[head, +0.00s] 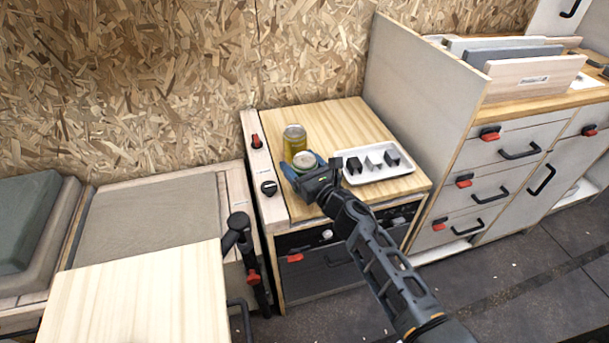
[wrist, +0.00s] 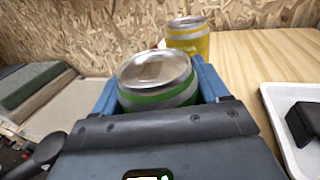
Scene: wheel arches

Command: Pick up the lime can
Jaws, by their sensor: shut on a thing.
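The lime can, silver-topped with a green band, is between the blue fingers of my gripper (wrist: 160,95) in the wrist view. My gripper is shut on the lime can (wrist: 158,72), with one finger on each side. In the head view the lime can (head: 306,159) shows just beyond my gripper (head: 302,168), over the left part of the wooden counter (head: 345,118). Its lower part is hidden by the gripper, so I cannot tell whether it touches the counter.
A yellow can (head: 294,138) stands right behind the lime can. A white tray (head: 378,176) with several small dark and pale blocks lies to the right. A grey partition (head: 420,80) bounds the counter on the right. A wooden table top (head: 140,300) is at front left.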

